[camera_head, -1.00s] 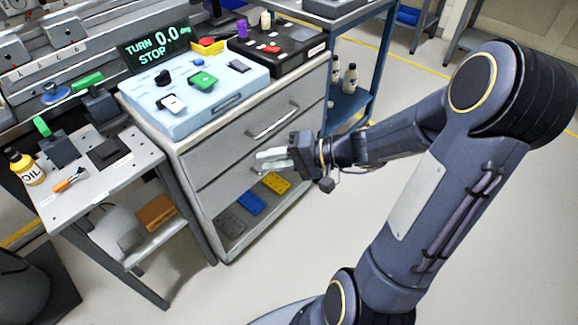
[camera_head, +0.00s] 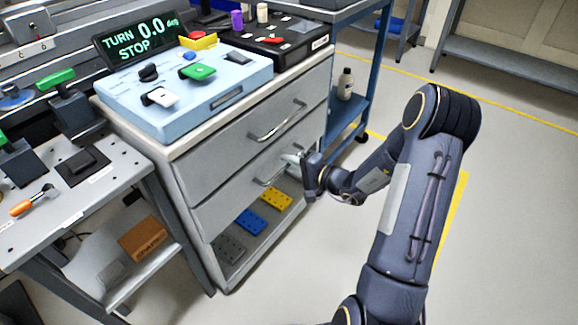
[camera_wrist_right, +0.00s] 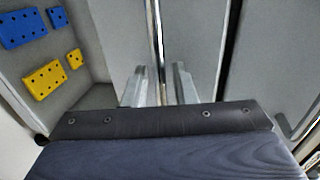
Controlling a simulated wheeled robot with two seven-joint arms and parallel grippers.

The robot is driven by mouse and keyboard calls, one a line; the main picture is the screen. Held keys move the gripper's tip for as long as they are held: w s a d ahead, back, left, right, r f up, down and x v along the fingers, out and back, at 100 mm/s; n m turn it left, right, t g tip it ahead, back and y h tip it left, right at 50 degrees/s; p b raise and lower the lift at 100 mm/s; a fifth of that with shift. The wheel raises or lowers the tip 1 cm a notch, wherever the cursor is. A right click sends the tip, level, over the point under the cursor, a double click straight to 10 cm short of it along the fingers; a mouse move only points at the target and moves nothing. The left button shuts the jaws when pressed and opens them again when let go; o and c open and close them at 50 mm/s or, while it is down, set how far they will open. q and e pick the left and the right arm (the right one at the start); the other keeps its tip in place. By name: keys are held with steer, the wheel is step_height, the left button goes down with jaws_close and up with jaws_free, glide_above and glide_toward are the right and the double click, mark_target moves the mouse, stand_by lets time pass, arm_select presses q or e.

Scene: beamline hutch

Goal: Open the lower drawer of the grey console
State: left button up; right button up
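The grey console (camera_head: 187,172) stands at the centre of the head view with two drawers. The lower drawer (camera_head: 222,203) looks closed, flush with the front, and its bar handle (camera_head: 268,178) is partly hidden by my right gripper. My right gripper (camera_head: 291,158) is at the right end of that handle. In the right wrist view its two fingers (camera_wrist_right: 159,88) are apart, with the handle bar (camera_wrist_right: 156,35) running between them; I see no clear contact. The upper drawer (camera_head: 232,138) is also closed. My left gripper is not in view.
An open shelf under the drawers holds a blue plate (camera_head: 249,221) and a yellow plate (camera_head: 277,199). A light blue control box (camera_head: 190,110) sits on top. A side table (camera_head: 105,185) stands at left. A blue cart (camera_head: 372,75) stands behind. Floor at right is clear.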

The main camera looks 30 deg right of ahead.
steer(key=shift+w+a, duration=0.15)
steer(key=shift+w, duration=0.1)
jaws_close()
steer(key=shift+s+f, duration=0.1)
